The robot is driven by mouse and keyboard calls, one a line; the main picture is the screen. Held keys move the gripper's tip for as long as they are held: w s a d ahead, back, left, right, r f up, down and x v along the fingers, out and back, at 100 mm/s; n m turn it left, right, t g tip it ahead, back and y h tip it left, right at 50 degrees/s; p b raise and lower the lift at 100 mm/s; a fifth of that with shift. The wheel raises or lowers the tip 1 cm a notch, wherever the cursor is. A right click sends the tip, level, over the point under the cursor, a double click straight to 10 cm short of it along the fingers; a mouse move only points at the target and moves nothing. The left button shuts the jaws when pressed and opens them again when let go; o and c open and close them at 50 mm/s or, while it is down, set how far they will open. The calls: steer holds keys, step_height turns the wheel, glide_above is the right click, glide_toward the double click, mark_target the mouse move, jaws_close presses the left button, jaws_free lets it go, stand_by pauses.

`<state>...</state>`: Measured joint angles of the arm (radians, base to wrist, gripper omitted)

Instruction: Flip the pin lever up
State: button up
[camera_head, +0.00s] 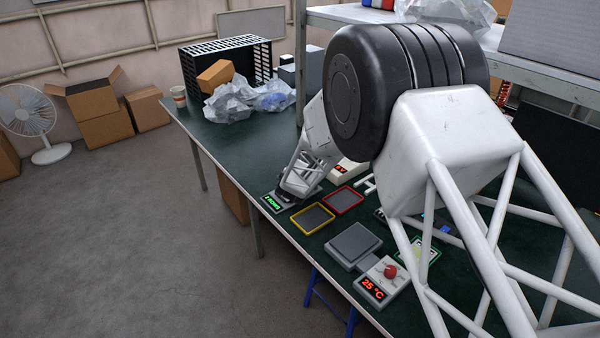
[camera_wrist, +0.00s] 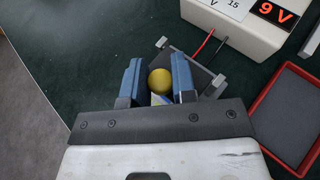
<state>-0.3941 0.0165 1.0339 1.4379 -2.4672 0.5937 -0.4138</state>
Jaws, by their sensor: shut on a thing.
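The pin lever shows in the wrist view as a round yellow knob (camera_wrist: 160,81) between the two blue fingers of my gripper (camera_wrist: 158,86). My gripper is shut on the lever. A small grey bracket with a dark plate (camera_wrist: 205,75) lies just right of the fingers. The lower part of the lever is mostly hidden behind the fingers and the gripper body. In the head view my gripper (camera_head: 297,188) is low over the far front edge of the green table, and the lever itself is hidden there.
A white power supply reading 9 V (camera_wrist: 245,18) with red and black leads is close behind. A red-rimmed tray (camera_wrist: 290,115) lies at the right. A yellow-rimmed tray (camera_head: 312,217), a grey pad (camera_head: 353,245) and a 25 °C box (camera_head: 380,281) line the table's near edge.

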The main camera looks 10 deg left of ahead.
steer(key=shift+w+r, duration=0.1)
steer(key=shift+w+d+r+m+g+y, duration=0.35)
steer(key=shift+m+g+y, duration=0.3)
steer(key=shift+g, duration=0.25)
steer(key=m+g+y, duration=0.1)
steer(key=w+d+g+y, duration=0.1)
steer(key=g, duration=0.1)
steer(key=shift+d+r+m, duration=0.1)
steer(key=shift+r+m, duration=0.25)
steer(key=shift+r, duration=0.05)
steer(key=shift+w+d+m+g+y, duration=0.45)
steer(key=shift+g+y, duration=0.15)
steer(key=shift+g, duration=0.1)
steer(key=shift+w+d+m+g+y, duration=0.35)
steer(key=shift+m+g+y, duration=0.15)
steer(key=shift+g, duration=0.2)
steer(key=shift+w+d+f+m+g+y, duration=0.2)
steer(key=shift+w+d+m+g+y, duration=0.15)
steer(key=shift+g+y, duration=0.3)
steer(key=shift+w+d+f+m+g+y, duration=0.25)
steer(key=shift+g+y, duration=0.2)
steer(key=shift+y, duration=0.25)
steer(key=o, duration=0.9)
steer(key=shift+r, duration=0.1)
